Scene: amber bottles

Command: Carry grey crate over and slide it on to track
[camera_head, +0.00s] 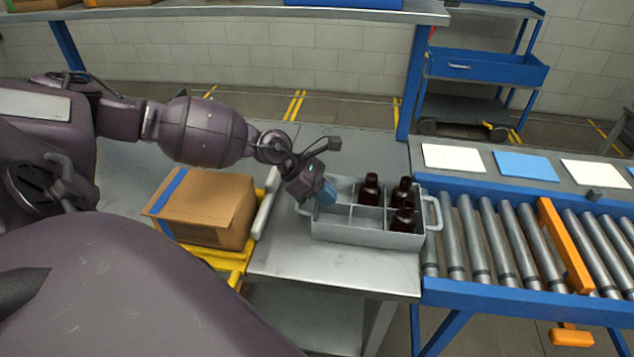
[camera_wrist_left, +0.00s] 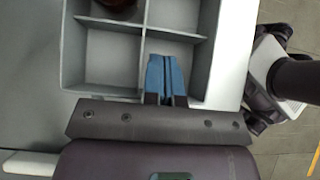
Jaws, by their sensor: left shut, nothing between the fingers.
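The grey crate (camera_head: 365,236) stands on the metal table, its right end at the roller track (camera_head: 500,240). It is divided into compartments, and three dark amber bottles (camera_head: 371,192) stand in its middle and right part. The left compartments look empty. My left gripper (camera_head: 326,193) is at the crate's left end, its blue fingers shut with nothing between them. In the left wrist view the blue fingers (camera_wrist_left: 166,75) reach over the crate's edge beside a divider (camera_wrist_left: 178,38). A dark bottle (camera_wrist_left: 116,4) shows partly at the top. My right gripper is not in view.
A cardboard box (camera_head: 205,208) sits on a yellow base (camera_head: 228,262) left of the crate. An orange bar (camera_head: 563,248) crosses the rollers. White and blue panels (camera_head: 524,165) lie behind the track. A blue cart (camera_head: 485,68) stands farther back. Bare table (camera_head: 330,272) shows before the crate.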

